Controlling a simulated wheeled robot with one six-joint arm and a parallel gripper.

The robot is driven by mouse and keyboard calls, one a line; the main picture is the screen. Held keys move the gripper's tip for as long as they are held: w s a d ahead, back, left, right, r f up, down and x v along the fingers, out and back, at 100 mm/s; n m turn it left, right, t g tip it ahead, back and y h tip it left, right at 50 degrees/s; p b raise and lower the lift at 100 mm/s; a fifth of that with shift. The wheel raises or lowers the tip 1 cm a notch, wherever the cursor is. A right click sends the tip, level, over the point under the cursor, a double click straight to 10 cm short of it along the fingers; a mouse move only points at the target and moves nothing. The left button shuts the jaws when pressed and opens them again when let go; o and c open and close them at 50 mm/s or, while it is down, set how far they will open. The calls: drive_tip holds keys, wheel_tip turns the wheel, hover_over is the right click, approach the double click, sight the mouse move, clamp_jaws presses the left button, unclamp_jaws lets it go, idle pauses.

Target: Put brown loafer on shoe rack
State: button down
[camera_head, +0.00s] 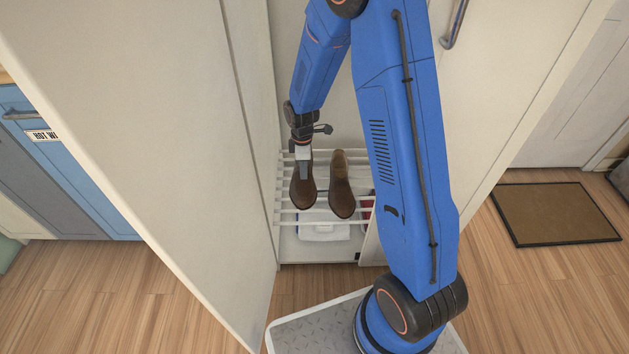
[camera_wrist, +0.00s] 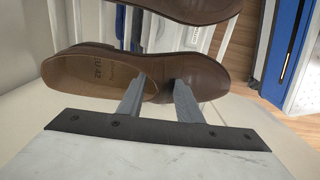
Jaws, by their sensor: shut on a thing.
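A brown loafer (camera_head: 303,192) is in my gripper (camera_head: 304,170), at the left side of the white shoe rack (camera_head: 285,216). In the wrist view the gripper fingers (camera_wrist: 158,88) are shut on the side of this loafer (camera_wrist: 205,75), and its tan insole shows. The head view does not show clearly whether its sole touches the rack bars. A second brown loafer (camera_head: 341,195) sits on the rack just to the right, roughly parallel, toe toward the front. Part of it shows at the top of the wrist view (camera_wrist: 190,8).
The rack stands in a narrow recess, with a pale panel (camera_head: 246,150) close on the left. A white box (camera_head: 324,228) and a red item (camera_head: 367,207) lie below the rack's top bars. A brown doormat (camera_head: 556,213) lies on the wood floor at the right.

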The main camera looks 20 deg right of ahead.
drive_tip(key=shift+f, duration=2.85)
drive_tip(key=c, duration=1.3)
unclamp_jaws()
drive_tip(key=shift+o, duration=0.2)
